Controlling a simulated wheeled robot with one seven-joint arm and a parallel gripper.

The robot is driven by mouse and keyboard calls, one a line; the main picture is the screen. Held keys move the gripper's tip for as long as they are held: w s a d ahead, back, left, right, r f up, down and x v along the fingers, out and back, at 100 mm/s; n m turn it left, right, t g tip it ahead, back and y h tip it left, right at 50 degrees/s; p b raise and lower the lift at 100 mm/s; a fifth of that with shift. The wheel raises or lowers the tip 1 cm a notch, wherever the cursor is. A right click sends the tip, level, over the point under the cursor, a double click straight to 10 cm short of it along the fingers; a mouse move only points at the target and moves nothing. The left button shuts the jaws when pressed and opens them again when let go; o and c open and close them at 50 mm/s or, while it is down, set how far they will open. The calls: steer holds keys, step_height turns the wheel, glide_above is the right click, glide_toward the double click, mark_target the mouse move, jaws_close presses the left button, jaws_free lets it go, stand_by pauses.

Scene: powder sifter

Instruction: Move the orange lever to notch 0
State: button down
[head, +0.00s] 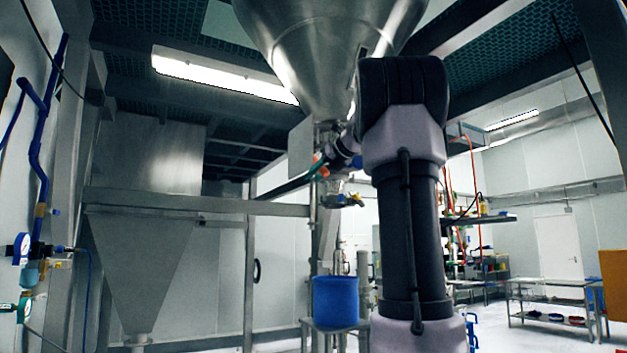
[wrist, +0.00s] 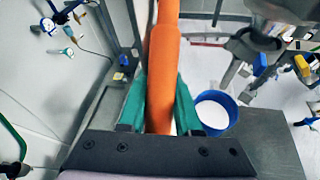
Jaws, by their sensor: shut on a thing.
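The orange lever (wrist: 163,52) runs from the top of the wrist view down between my fingers. My gripper (wrist: 163,82) has its green fingers on either side of the lever and is shut on it. In the head view the orange of the lever (head: 317,158) shows as a small patch beside my gripper (head: 318,170), under the steel hopper (head: 325,50). My arm covers much of this area. No notch marks or numbers can be made out in either view.
A blue bucket (head: 336,302) stands below the hopper outlet; the wrist view shows white contents in it (wrist: 212,114). A steel frame beam (head: 190,202) crosses at left. A gauge and blue pipes (head: 22,248) are on the left wall. A low table (head: 550,305) stands far right.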

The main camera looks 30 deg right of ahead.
steer(key=c, duration=0.6)
jaws_free()
steer(key=v, duration=1)
steer(key=shift+s, duration=0.4)
